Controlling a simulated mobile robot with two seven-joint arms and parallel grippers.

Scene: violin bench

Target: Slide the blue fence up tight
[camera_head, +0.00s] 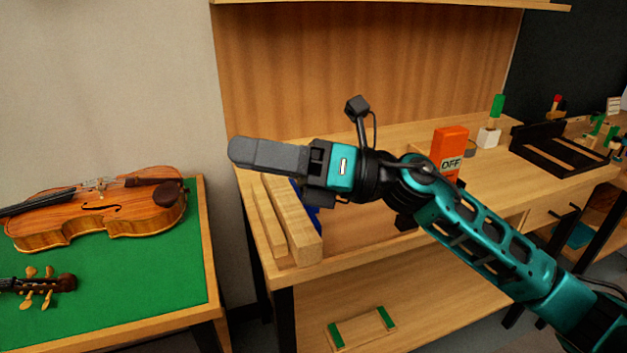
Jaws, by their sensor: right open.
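The blue fence (313,221) shows only as a narrow strip at the left end of the bench. It stands along the right side of a pale wooden block (294,222); my right gripper and the block hide most of it, and I cannot tell whether the two touch. A thinner wooden strip (268,224) lies left of the block. My right gripper (246,153) is open, points left and appears above the far ends of these pieces. Its fingers overlap in this view, with nothing seen between them. My left gripper is not in view.
An orange box marked OFF (449,149) and a small block with a green top (491,125) stand on the bench (365,257). A black tray (560,153) lies at the right. A violin (100,209) rests on a green-topped table (150,286) at the left.

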